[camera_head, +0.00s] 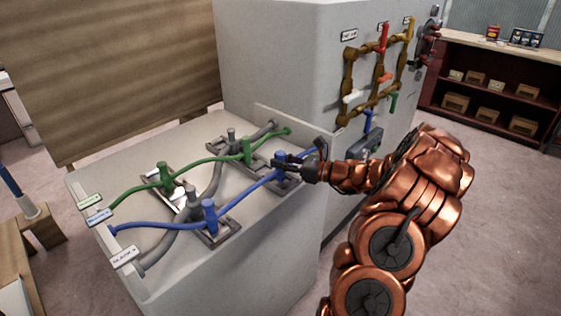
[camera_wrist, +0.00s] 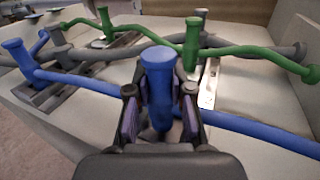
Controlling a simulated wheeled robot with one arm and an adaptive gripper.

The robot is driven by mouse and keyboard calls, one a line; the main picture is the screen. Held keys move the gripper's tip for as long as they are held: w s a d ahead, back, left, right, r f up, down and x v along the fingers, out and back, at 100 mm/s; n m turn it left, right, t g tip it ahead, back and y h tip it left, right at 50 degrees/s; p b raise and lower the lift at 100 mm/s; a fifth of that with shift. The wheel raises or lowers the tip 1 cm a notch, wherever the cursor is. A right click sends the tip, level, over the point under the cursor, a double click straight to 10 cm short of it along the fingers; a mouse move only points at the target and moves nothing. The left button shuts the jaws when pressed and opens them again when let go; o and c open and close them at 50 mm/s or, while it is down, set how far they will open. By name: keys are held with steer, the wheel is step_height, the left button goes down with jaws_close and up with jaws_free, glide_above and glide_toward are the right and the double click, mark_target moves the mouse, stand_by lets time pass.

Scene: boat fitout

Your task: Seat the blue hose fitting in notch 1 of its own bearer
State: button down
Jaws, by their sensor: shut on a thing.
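My copper arm ends in a dark gripper (camera_head: 284,163) over the right side of the white bench. It is shut on an upright blue hose fitting (camera_wrist: 157,72), which also shows in the head view (camera_head: 280,155). The blue hose (camera_wrist: 255,130) runs through the fitting to both sides. A grey bearer (camera_head: 290,182) lies below and beside the gripper; its notches are hidden or too small to read. A second blue fitting (camera_head: 209,214) stands on a nearer bearer (camera_head: 226,239). It also shows at left in the wrist view (camera_wrist: 17,55). Whether the held fitting touches its bearer I cannot tell.
Green fittings (camera_head: 248,150) (camera_head: 164,174) and their green hose (camera_head: 205,160) run behind the blue one. Grey hose (camera_head: 180,222) crosses underneath. Hose labels (camera_head: 124,257) stand at the left edge. A tall white block with brass piping (camera_head: 348,75) rises behind.

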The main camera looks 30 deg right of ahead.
steer(key=shift+f, duration=0.6)
steer(key=c, duration=1)
jaws_free()
steer(key=shift+o, duration=0.2)
steer(key=v, duration=1.2)
